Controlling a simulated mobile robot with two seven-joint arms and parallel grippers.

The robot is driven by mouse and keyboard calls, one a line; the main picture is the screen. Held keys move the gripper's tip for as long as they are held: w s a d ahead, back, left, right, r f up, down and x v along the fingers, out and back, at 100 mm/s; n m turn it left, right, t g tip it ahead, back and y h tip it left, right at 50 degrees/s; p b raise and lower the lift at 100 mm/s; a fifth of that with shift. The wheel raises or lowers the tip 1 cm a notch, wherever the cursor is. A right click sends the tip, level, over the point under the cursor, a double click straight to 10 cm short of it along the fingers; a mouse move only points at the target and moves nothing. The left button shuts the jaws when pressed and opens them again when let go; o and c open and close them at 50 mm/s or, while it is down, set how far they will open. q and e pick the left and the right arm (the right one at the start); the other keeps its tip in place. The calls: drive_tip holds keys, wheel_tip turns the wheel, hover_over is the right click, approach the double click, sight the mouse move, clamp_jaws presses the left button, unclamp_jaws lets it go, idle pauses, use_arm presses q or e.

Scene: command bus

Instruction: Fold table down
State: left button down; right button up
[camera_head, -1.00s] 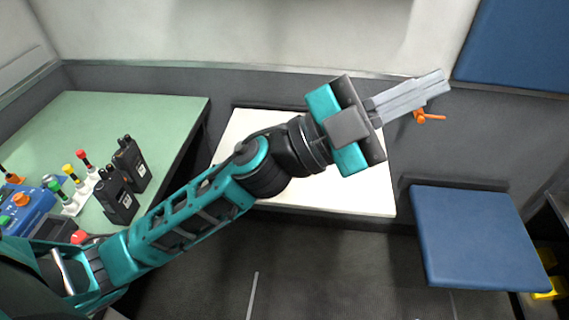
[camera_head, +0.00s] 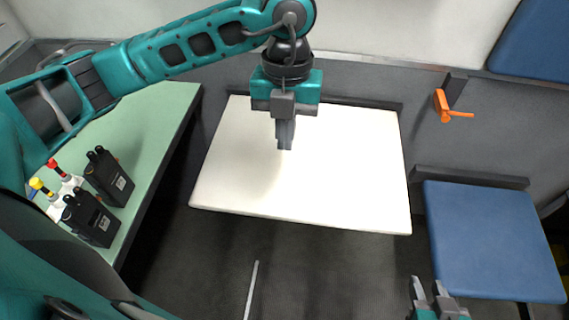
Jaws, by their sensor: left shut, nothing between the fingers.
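The white table (camera_head: 350,180) is a flat panel that sticks out from the dark wall, with a dark bar along its back edge. My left gripper (camera_head: 285,146) is shut and empty, fingers pointing down, in front of the back middle part of the table in the head view. I cannot tell whether its tips touch the surface. An orange handle (camera_head: 445,105) sits on the wall to the right of the table. My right gripper (camera_head: 431,290) is open and empty at the bottom edge, below the table's front right corner in the picture; most of its arm is out of view.
A blue folding seat (camera_head: 495,240) is to the right of the table, and a blue panel (camera_head: 540,40) is above it.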

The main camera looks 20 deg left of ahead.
use_arm(q)
drive_tip(key=f, duration=0.4)
drive_tip(key=s+f, duration=0.1)
drive_tip(key=f, duration=0.4)
drive_tip(key=s+f, duration=0.1)
drive_tip(key=f, duration=0.3)
drive_tip(key=shift+s+d+f, duration=0.15)
drive_tip(key=shift+d+f, duration=0.15)
drive_tip(key=shift+f, duration=0.1)
